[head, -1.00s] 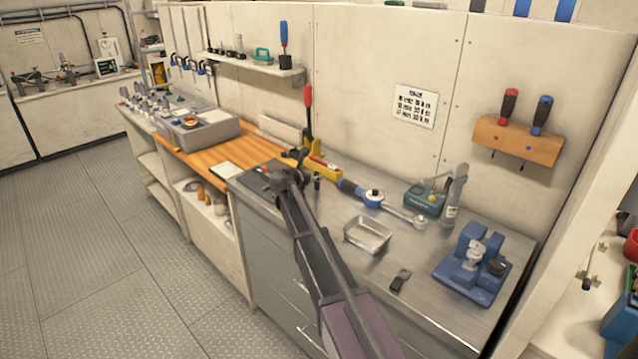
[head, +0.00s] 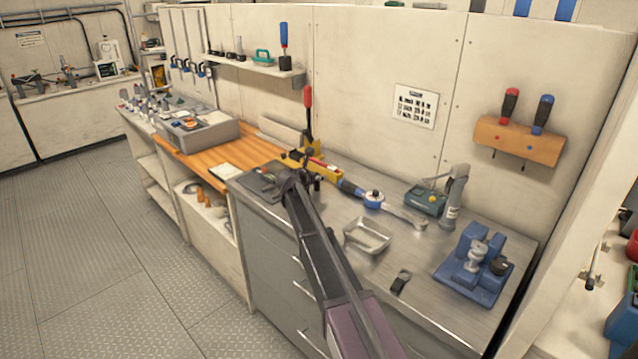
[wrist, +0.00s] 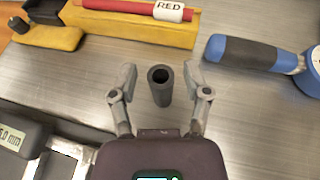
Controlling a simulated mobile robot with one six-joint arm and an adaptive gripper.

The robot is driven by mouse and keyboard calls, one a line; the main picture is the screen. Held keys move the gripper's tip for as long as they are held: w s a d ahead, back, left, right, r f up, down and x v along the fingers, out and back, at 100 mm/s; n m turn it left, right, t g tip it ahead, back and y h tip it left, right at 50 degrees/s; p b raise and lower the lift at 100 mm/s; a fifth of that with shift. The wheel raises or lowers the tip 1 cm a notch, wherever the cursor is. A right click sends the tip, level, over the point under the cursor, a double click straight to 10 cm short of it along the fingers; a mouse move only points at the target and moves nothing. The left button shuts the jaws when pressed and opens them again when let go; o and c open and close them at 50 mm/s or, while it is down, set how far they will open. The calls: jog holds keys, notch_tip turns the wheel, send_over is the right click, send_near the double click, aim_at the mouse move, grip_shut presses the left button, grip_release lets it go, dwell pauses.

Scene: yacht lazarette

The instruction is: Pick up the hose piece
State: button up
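The hose piece (wrist: 161,90) is a short dark tube standing upright on the steel worktop, its open end showing in the wrist view. My gripper (wrist: 160,76) is open, with one finger to the left and one to the right of the tube. Gaps show between the fingers and the tube. In the head view my gripper (head: 298,178) is over the back left part of the steel worktop and largely covers the hose piece there.
A yellow tool with a red part marked RED (wrist: 135,22) lies just beyond the tube. A blue-handled wrench (wrist: 250,54) is to the right. A dark block marked in mm (wrist: 22,137) is at lower left. A metal tray (head: 367,237) stands nearer the front.

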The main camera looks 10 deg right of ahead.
jog(key=c, duration=0.6)
jog(key=shift+r, duration=0.1)
notch_tip(320, 180, up, 3)
jog(key=p, duration=0.3)
jog(key=shift+r+p, duration=0.15)
jog(key=shift+p, duration=0.15)
jog(key=s+a, duration=0.2)
jog(key=s, duration=0.2)
jog(key=s+a+r+p, duration=0.1)
jog(key=s+a, duration=0.2)
jog(key=s, duration=0.2)
jog(key=s+a, duration=0.3)
jog(key=s, duration=0.2)
jog(key=shift+r, duration=0.25)
